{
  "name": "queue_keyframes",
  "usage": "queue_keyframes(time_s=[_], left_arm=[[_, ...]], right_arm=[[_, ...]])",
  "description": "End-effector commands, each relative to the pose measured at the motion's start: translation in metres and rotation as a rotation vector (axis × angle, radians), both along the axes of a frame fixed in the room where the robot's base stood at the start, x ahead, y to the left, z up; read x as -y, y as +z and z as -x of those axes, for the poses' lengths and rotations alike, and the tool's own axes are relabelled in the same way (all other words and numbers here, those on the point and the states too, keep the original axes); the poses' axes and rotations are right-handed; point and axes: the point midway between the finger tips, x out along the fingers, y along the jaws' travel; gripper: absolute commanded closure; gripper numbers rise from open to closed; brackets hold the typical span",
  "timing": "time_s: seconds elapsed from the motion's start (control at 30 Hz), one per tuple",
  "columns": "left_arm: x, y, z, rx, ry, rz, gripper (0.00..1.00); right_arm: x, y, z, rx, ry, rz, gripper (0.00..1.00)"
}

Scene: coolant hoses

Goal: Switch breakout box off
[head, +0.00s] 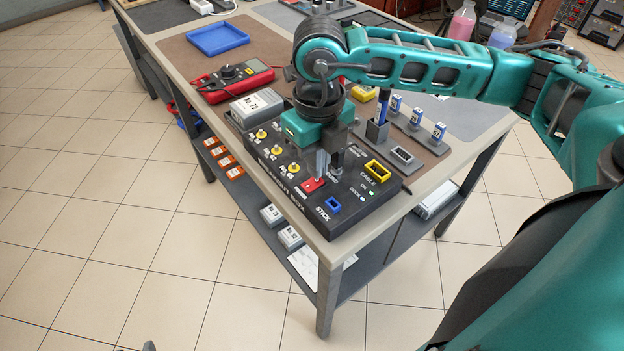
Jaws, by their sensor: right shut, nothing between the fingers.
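The black breakout box (276,190) lies on the near end of the workbench. It has yellow knobs, a yellow CABLE socket (377,171), a blue STICK socket (333,205) and a red switch (312,185) near its front edge. Small pale indicator lights sit at the right side of its top. My right gripper (325,172) points down over the box, shut and empty, with its fingertips at or just above the red switch. I cannot tell whether they touch it. The gripper hides part of the box's middle.
A grey labelled module (257,107) stands at the box's far left edge. Behind are a red multimeter (232,80) and a blue tray (216,39). Blue-capped sticks (415,117) stand in holders to the right. My right arm passes over the bench's right side.

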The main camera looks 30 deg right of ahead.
Motion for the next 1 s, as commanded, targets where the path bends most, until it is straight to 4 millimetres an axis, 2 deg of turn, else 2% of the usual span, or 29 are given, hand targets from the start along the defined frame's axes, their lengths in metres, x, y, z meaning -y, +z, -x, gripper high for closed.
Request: queue_keyframes(time_s=[1.0], left_arm=[[0.001, -0.014, -0.001, 0.002, 0.001, 0.002, 0.57]], right_arm=[[0.000, -0.017, 0.000, 0.000, 0.000, 0.000, 1.00]])
